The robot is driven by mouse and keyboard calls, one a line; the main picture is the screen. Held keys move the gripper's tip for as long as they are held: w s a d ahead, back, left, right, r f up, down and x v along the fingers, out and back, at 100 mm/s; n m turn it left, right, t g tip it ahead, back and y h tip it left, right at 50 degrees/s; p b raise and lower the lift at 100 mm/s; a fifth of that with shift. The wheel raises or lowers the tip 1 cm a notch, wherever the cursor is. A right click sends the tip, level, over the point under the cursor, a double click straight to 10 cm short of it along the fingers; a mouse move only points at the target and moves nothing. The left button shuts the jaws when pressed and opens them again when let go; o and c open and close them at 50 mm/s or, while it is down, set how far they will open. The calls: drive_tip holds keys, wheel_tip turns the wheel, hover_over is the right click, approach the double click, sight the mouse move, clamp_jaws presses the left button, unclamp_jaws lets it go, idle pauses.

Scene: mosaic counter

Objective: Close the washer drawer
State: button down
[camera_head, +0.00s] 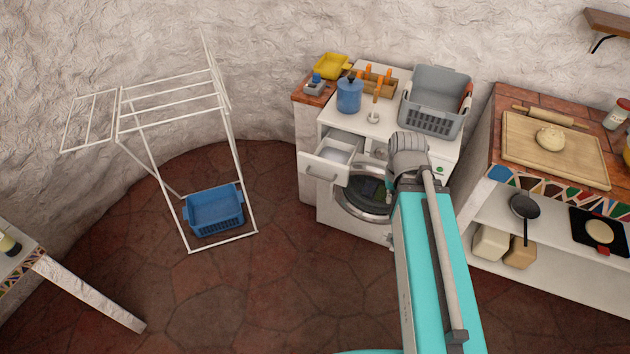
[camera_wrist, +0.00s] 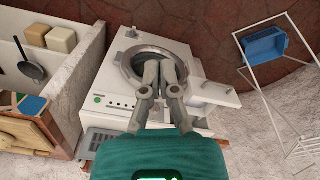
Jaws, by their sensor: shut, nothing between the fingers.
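The washer (camera_head: 340,212) is a white front-loader with a round door and grey rim. Its drawer (camera_head: 322,172), at the upper left of its front, is pulled out, with the inside showing. In the wrist view the open drawer (camera_wrist: 214,94) sticks out to the right of the washer (camera_wrist: 121,72). My gripper (camera_wrist: 161,66) is shut and empty. In that view its fingers overlap the round door, left of the drawer and apart from it. In the head view my arm covers the right part of the washer front, and the fingertips cannot be made out.
A blue jug (camera_head: 349,95) and a grey basket (camera_head: 435,98) stand on the washer top. A white drying rack (camera_head: 240,190) with a blue basket (camera_head: 214,210) stands to the left. A counter (camera_head: 493,150) stands to the right. The floor (camera_head: 280,270) before the washer is clear.

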drive_tip(key=w+a+f+n+t+h+b, duration=0.3)
drive_tip(key=w+f+n+b, duration=0.2)
drive_tip(key=f+n+b, duration=0.4)
drive_tip(key=w+a+f+n+t+h+b, duration=0.35)
drive_tip(key=w+f+n+b, duration=0.2)
drive_tip(key=b, duration=0.55)
drive_tip(key=w+a+f+n+t+b, duration=0.1)
drive_tip(key=a+f+n+t+b, duration=0.3)
drive_tip(key=a+n+b, duration=0.4)
drive_tip(key=w+a+f+n+t+y+b, duration=0.1)
drive_tip(key=a+f+n+t+b, duration=0.3)
drive_tip(key=a+n+b, duration=0.5)
drive_tip(key=shift+w+a, duration=0.2)
drive_tip(key=shift+a, duration=0.95)
drive_tip(key=shift+w+n, duration=0.15)
drive_tip(key=shift+n, duration=0.1)
drive_tip(key=b+x, duration=0.3)
drive_tip(key=x, duration=1)
drive_tip(key=shift+w, duration=0.35)
